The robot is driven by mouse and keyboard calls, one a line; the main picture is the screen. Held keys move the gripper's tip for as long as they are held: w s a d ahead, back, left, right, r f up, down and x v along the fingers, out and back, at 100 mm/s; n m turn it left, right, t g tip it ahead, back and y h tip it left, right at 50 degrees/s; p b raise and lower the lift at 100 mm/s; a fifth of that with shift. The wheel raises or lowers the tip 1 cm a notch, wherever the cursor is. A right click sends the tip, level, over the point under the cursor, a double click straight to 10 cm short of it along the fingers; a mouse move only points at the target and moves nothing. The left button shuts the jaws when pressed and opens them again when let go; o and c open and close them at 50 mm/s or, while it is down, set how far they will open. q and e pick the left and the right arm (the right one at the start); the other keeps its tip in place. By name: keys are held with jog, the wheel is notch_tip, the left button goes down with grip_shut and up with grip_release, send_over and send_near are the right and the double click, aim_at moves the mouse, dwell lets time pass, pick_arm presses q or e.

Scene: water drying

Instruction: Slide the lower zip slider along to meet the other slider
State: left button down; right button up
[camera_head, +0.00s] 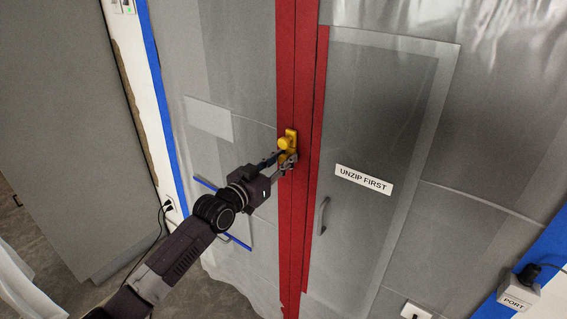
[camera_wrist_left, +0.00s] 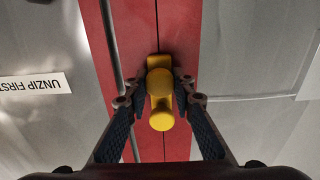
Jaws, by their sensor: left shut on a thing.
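Two yellow knobs, which look like the zip sliders, sit close together on the red zip strip (camera_head: 299,70). In the head view the upper yellow piece (camera_head: 291,133) is just above the lower one (camera_head: 285,145). The wrist view is upside down: the lower slider (camera_wrist_left: 160,82) is between my fingertips and the other slider (camera_wrist_left: 162,120) is nearer the picture bottom. My left gripper (camera_head: 286,157) is shut on the lower slider; it also shows in the wrist view (camera_wrist_left: 160,76). Whether the sliders touch is unclear. My right gripper is not in view.
A grey plastic sheet wall surrounds the strip. An "UNZIP FIRST" label (camera_head: 363,180) and a curved handle (camera_head: 322,216) are to the right. A port box (camera_head: 518,290) is at lower right. A grey panel (camera_head: 70,120) stands at left.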

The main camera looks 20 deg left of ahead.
pick_arm(q)
jog(key=shift+r, duration=0.3)
jog(key=c, duration=1.7)
grip_release()
jog(key=shift+o, duration=0.2)
jog(key=shift+s+a+f, duration=0.1)
jog(key=shift+s, duration=0.05)
jog(key=v, duration=1.1)
jog(key=shift+s, duration=0.35)
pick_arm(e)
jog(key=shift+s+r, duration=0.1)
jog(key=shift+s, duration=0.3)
pick_arm(q)
jog(key=shift+a, duration=0.1)
